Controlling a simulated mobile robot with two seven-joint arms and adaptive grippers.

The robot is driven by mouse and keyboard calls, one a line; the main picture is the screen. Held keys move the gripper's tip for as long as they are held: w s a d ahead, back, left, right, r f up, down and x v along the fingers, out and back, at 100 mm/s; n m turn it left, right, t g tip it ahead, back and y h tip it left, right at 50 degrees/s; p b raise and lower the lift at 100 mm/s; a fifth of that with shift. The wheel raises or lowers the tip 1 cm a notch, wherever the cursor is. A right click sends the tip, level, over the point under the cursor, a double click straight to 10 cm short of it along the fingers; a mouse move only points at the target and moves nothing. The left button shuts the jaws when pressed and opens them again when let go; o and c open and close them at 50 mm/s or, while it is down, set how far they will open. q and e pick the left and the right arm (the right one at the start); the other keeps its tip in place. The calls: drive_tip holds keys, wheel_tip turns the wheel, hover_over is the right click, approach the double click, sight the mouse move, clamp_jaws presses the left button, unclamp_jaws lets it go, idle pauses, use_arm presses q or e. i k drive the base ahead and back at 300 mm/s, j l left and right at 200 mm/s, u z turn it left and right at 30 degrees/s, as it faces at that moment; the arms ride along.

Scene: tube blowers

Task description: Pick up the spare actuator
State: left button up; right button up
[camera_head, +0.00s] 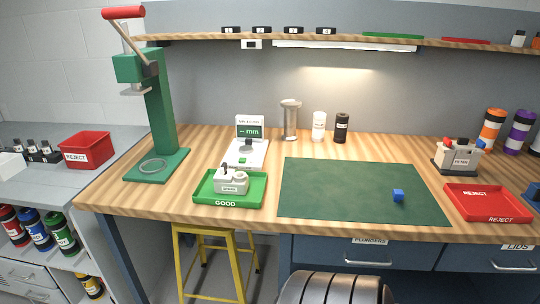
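No thing in view is labelled as an actuator, so I cannot tell for sure which one is the spare actuator. Another blue piece (533,193) shows at the right edge, partly cut off. A white unit (232,182) with a dark part on top sits in the green GOOD tray (220,201). A similar grey unit labelled FILTER (459,158), with red and dark parts on top, stands at the back right. Neither of my grippers is in view.
A green press (158,120) with a red handle stands at the left of the wooden bench. A gauge (249,130) and a metal cylinder (290,120) stand behind. A red REJECT tray (490,202) is at right. A yellow stool (217,262) stands below. Most of the mat is clear.

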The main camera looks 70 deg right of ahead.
sight(235, 183)
drive_tip(key=z, duration=1.9)
